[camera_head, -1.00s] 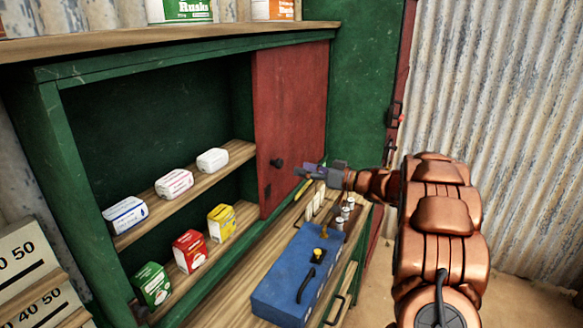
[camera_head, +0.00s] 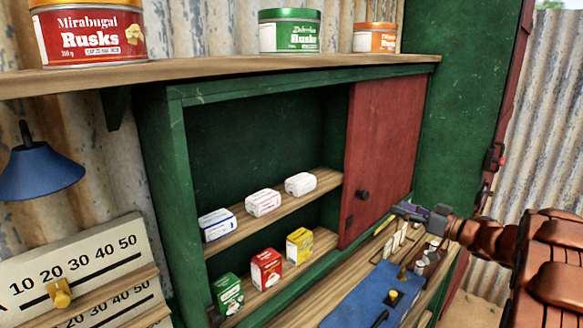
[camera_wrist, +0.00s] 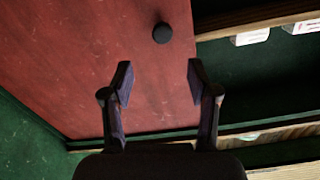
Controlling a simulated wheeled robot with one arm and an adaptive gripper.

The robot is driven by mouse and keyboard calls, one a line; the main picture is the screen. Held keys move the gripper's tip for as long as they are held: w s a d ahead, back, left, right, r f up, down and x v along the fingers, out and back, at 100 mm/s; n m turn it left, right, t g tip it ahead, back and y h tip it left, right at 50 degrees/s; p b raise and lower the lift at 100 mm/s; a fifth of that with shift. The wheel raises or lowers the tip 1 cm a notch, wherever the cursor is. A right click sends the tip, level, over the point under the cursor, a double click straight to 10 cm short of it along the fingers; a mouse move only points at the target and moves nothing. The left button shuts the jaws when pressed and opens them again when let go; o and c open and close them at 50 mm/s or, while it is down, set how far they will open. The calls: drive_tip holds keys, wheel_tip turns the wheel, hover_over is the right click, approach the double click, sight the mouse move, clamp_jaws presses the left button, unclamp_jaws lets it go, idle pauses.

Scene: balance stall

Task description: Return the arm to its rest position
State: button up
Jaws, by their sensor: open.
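The arm is stretched out towards the cabinet.
White packets (camera_head: 263,203) and coloured boxes (camera_head: 266,269) stand on the cabinet's two open shelves. A blue box (camera_head: 360,300) and small weights lie on the bench below my gripper. Tins (camera_head: 290,32) stand on the top shelf (camera_head: 250,70). A blue lamp (camera_head: 40,172) hangs at left.

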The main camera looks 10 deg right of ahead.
drive_tip(key=w+d+r+m+t+h, duration=0.25)
drive_tip(key=w+r+h, duration=0.25)
drive_tip(key=h, duration=0.3)
drive_tip(key=s+a+f+g+h, duration=0.1)
drive_tip(key=s+a+f+g, duration=0.3)
drive_tip(key=s, duration=1.3)
drive_tip(key=s+a+f+m+g+h, duration=0.1)
drive_tip(key=s+a+f+g, duration=0.4)
drive_tip(key=s+a, duration=0.8)
drive_tip(key=s+a+f+m+g, duration=0.1)
drive_tip(key=s+a+f+g, duration=0.4)
drive_tip(key=s, duration=1.6)
drive_tip(key=a+g, duration=0.3)
drive_tip(key=g, duration=0.1)
drive_tip(key=shift+s+a+g+h, duration=0.3)
drive_tip(key=shift+a+g+h, duration=0.05)
drive_tip(key=shift+a+h, duration=0.05)
drive_tip(key=shift+f+m, duration=0.1)
drive_tip(key=shift+m, duration=0.15)
